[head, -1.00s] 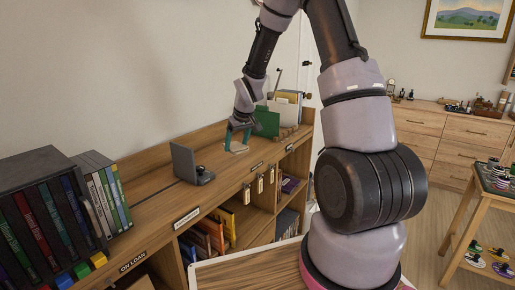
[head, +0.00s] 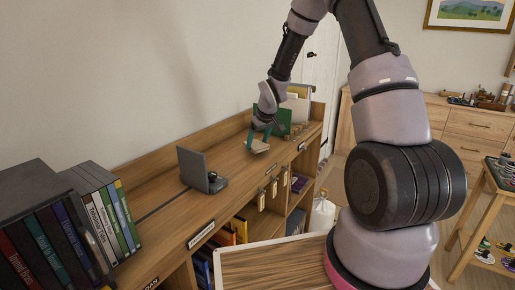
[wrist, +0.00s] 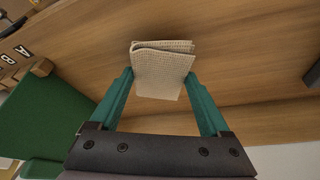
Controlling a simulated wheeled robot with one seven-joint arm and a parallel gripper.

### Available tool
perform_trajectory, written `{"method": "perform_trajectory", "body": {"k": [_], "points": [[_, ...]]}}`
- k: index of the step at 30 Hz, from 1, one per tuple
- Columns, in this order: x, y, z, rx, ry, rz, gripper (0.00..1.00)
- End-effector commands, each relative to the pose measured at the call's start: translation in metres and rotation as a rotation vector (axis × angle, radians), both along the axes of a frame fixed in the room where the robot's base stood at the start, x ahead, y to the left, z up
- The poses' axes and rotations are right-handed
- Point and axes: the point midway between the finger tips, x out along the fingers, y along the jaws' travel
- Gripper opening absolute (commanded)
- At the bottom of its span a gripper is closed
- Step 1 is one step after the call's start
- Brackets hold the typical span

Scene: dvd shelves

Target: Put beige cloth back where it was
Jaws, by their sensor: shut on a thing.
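The beige cloth (head: 258,147) is a small folded piece with a woven texture. My gripper (head: 259,141) is shut on it, low over the long wooden shelf top (head: 222,172). In the wrist view the cloth (wrist: 162,70) sits between the two teal fingers of my gripper (wrist: 160,82), its folded edge facing away. I cannot tell whether the cloth touches the wood.
A green upright panel (head: 279,119) stands just behind my gripper. A dark grey bookend-like object (head: 196,170) stands to the left, with bare wood between. Tags (head: 274,188) hang along the front edge.

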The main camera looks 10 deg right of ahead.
Motion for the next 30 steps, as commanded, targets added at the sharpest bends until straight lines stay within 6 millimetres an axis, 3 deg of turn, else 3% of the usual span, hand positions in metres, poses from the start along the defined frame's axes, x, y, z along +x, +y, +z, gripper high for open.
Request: {"method": "perform_trajectory", "body": {"k": [4, 15, 16, 17, 30], "points": [[-0.001, 0.001, -0.022, 0.000, 0.003, 0.003, 0.20], [0.000, 0.000, -0.027, 0.000, 0.001, 0.001, 0.20], [0.000, 0.000, -0.026, 0.000, 0.001, 0.001, 0.88], [0.000, 0.000, -0.026, 0.000, 0.001, 0.001, 0.99], [-0.001, 0.000, -0.019, 0.000, -0.001, 0.001, 1.00]]}}
